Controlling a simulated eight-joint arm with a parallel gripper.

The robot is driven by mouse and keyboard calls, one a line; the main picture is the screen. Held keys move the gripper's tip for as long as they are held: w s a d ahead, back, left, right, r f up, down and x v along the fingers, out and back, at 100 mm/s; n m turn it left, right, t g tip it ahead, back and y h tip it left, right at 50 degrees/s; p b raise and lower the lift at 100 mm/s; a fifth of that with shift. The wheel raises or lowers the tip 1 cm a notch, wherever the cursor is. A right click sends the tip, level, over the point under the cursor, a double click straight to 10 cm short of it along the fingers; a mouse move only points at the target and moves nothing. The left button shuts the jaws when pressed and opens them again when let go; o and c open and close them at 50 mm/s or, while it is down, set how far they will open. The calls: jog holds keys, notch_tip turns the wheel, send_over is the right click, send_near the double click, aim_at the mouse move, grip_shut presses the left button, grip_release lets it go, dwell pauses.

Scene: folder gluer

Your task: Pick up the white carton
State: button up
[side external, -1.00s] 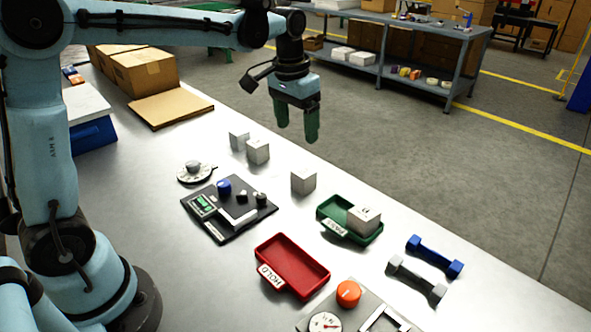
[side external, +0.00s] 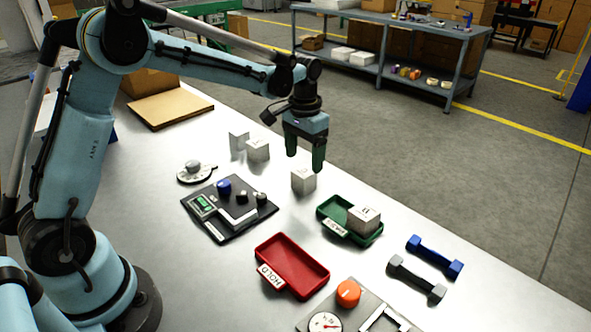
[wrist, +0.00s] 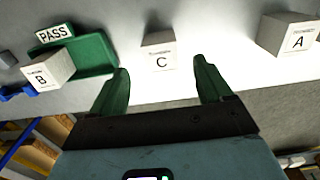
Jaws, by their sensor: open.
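Several white cartons are in view. One, lettered C (wrist: 160,51), stands alone on the metal table and also shows in the side view (side external: 303,183). Carton B (side external: 363,219) sits in the green PASS tray (side external: 334,231). Carton A (wrist: 289,36) is at the right of the wrist view. Two white cartons stand at the back left in the side view, one farther left (side external: 239,140) and one nearer (side external: 258,151). My gripper (side external: 305,161) is open and empty, its green fingers pointing down just above carton C. In the wrist view carton C appears between the fingertips.
A red HOLD tray (side external: 292,262) and a dark scale plate (side external: 226,232) lie nearer the camera. A blue dumbbell-shaped part (side external: 435,256) and a grey one (side external: 416,280) lie at the right. Flat cardboard (side external: 172,108) lies at the back. Bare table surrounds carton C.

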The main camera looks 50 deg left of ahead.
aim_at(304, 171)
notch_tip(304, 171, down, 5)
jog(key=shift+w+a, duration=0.1)
jog(key=shift+c, duration=0.2)
jog(key=c, duration=1)
